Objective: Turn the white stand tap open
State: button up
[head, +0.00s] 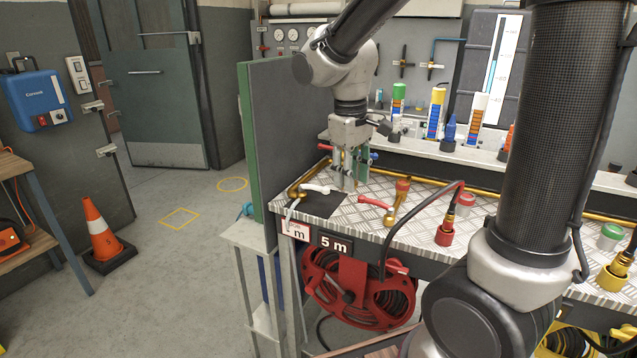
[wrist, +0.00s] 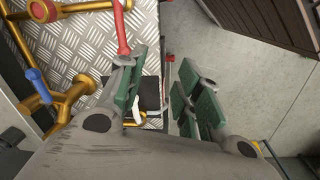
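The white stand tap has a white lever (head: 316,188) on a brass body near the left end of the bench, beside a black mat. In the wrist view a small white piece (wrist: 137,114), which looks like part of that lever, shows partly hidden behind my left finger. My gripper (head: 345,184) points down just right of the white lever's end. In the wrist view my gripper (wrist: 163,92) has its two green-padded fingers apart with nothing held between them. I cannot tell whether a finger touches the lever.
A brass tap with a red lever (head: 374,202) stands just right of my gripper. Behind are another red lever (head: 325,147) and brass pipe. A green-edged panel (head: 272,140) rises at the bench's left end. A red hose reel (head: 355,288) hangs below. Floor at left is open around a cone (head: 101,232).

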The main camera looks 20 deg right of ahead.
jog(key=w+a+f+n, duration=0.2)
jog(key=w+a, duration=0.2)
jog(key=w, duration=0.3)
jog(key=r+n+t, duration=0.1)
jog(key=n, duration=0.1)
send_over(319, 187)
jog(key=s+a, duration=0.1)
jog(key=shift+h, duration=0.3)
jog(key=f, duration=0.4)
jog(key=w+d+f, duration=0.1)
jog(key=f, duration=0.2)
grip_shut()
